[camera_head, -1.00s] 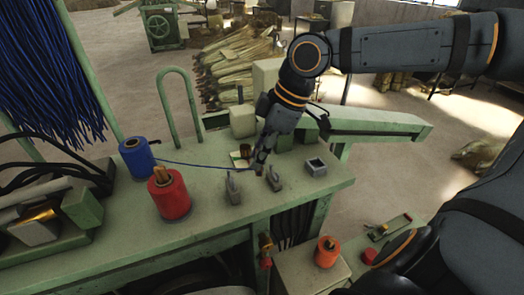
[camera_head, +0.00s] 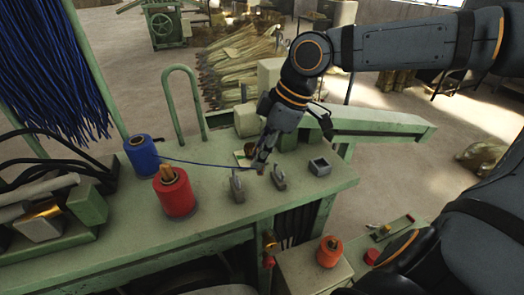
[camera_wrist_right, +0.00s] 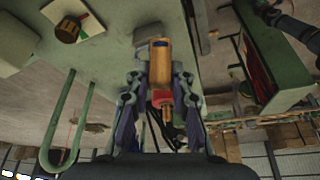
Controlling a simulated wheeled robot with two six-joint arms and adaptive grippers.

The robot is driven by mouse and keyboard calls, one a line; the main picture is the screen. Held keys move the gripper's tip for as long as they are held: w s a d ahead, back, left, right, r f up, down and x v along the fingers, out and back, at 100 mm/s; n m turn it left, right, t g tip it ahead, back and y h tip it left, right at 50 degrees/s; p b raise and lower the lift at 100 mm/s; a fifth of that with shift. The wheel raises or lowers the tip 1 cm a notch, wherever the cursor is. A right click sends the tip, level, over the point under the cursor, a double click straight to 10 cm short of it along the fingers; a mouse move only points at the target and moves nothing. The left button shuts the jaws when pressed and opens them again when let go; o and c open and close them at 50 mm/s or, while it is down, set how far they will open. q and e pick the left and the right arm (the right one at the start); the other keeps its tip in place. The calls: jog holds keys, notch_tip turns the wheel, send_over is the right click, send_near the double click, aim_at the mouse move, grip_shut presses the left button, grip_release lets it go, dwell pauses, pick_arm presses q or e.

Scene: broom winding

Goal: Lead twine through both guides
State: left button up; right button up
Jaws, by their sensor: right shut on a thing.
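The blue twine (camera_head: 205,165) runs nearly taut from the blue spool (camera_head: 139,155) at the bench's left to my right gripper (camera_head: 261,168). The right gripper is shut on a tan cylinder with a blue band, seen between its fingers in the right wrist view (camera_wrist_right: 161,65); the twine ends there. Two small grey guides stand upright on the bench, the left guide (camera_head: 237,187) and the right guide (camera_head: 279,178). The gripper is just behind them, between them in the picture. The twine passes behind the left guide's top; I cannot tell whether it lies in its opening. My left gripper is not in view.
A red spool (camera_head: 174,192) stands at the bench's front left. A square grey holder (camera_head: 320,167) sits right of the guides. A green hoop (camera_head: 183,105) rises behind. An orange spool (camera_head: 328,252) stands on a lower surface.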

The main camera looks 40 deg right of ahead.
jog(key=shift+d, duration=0.15)
jog(key=shift+f, duration=0.15)
jog(key=shift+f+b, duration=0.7)
jog(key=shift+f, duration=0.35)
jog(key=shift+f+b, duration=0.55)
jog(key=shift+f, duration=0.45)
jog(key=shift+r+p, duration=1.2)
jog(key=shift+p, duration=0.15)
jog(key=shift+f, duration=0.1)
